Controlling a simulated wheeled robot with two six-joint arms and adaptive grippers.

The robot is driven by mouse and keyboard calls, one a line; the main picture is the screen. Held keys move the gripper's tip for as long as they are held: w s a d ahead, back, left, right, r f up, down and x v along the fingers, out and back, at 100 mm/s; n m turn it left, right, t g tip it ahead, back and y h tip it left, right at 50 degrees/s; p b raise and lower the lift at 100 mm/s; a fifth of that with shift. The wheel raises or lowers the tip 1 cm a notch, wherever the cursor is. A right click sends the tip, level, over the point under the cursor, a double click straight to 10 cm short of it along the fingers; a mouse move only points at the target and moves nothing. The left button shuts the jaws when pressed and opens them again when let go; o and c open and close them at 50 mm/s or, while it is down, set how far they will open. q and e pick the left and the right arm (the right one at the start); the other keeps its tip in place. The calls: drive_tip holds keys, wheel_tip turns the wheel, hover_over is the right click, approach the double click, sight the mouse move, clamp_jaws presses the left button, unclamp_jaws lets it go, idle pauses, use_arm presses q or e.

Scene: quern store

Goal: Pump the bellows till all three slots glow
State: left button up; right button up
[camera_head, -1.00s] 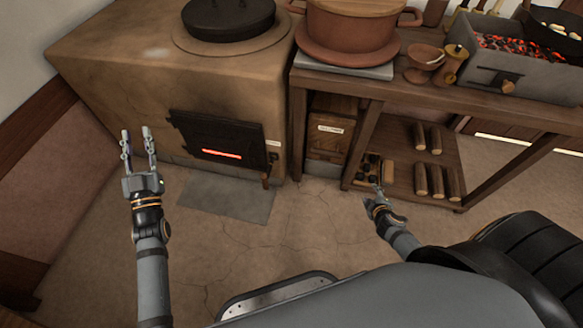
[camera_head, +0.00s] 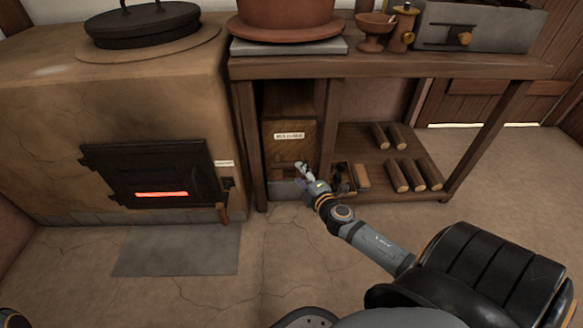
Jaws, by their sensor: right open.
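The black stove door (camera_head: 140,165) is shut on the front of the clay stove (camera_head: 60,120). One slot (camera_head: 162,194) low in the door glows orange-red; I cannot make out other slots. I see nothing that is clearly a bellows. A tall wooden box (camera_head: 290,105) with a small white label, too small to read surely, stands under the table just right of the stove. My right gripper (camera_head: 303,174) is open and empty in front of the lower part of this box; I cannot tell whether it touches it. My left gripper is out of view.
The table (camera_head: 400,66) bears a terracotta pot (camera_head: 285,15) and a grey brazier (camera_head: 480,28). Several logs (camera_head: 400,175) and a small tray of dark lumps (camera_head: 343,180) lie on its low shelf. A grey floor plate (camera_head: 178,250) lies before the stove; the floor around is clear.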

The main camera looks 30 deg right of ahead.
sight(294, 168)
drive_tip(key=x, duration=0.7)
clamp_jaws()
drive_tip(key=shift+f, duration=0.1)
